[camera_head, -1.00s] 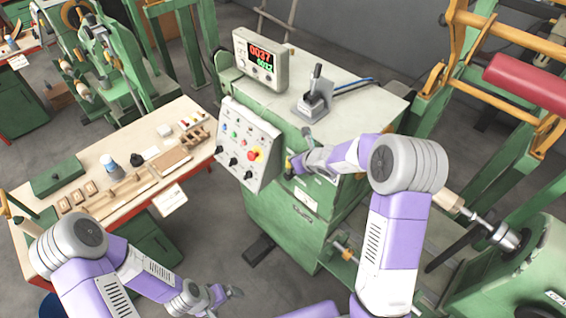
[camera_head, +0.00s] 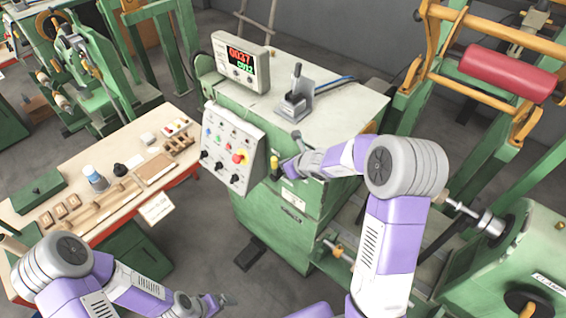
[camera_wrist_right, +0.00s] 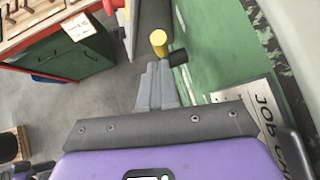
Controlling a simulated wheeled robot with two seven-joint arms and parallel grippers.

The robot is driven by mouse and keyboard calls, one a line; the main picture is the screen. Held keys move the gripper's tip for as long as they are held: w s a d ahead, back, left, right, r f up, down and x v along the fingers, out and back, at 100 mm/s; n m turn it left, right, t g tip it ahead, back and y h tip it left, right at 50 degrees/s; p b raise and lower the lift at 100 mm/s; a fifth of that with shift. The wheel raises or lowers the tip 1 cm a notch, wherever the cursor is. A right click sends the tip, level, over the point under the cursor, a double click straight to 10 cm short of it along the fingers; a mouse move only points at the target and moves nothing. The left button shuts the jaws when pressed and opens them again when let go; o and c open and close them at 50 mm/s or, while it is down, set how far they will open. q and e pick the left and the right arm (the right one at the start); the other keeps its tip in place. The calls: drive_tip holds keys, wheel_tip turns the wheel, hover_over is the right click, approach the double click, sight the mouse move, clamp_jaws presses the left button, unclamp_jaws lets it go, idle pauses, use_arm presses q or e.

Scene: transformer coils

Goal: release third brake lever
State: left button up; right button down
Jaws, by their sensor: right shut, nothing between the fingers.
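A yellow-ended lever (camera_head: 275,164) stands out from the front of the green machine, just right of its control panel. It also shows in the right wrist view (camera_wrist_right: 158,42), just beyond the fingertips, with a black piece beside it. My right gripper (camera_head: 285,172) is shut and empty, close to this lever; I cannot tell whether they touch. Its grey fingers lie together in the wrist view (camera_wrist_right: 157,80). A grey lever with a rounded end (camera_head: 272,138) sits at the machine's front edge. My left gripper (camera_head: 226,301) is low at the bottom, its jaw state unclear.
The sloped control panel (camera_head: 232,150) with knobs and a red button is left of my right gripper. A digital display (camera_head: 240,62) and a black-handled lever unit (camera_head: 296,98) stand on the machine top. A wooden workbench (camera_head: 110,222) is at left. Open floor lies between.

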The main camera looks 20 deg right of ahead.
drive_tip(key=w+r+p+v, duration=0.1)
drive_tip(key=p+v, duration=0.3)
drive_tip(key=v, duration=0.6)
drive_tip(key=shift+a+r, duration=0.2)
drive_tip(key=shift+a, duration=0.15)
drive_tip(key=shift+w, duration=0.2)
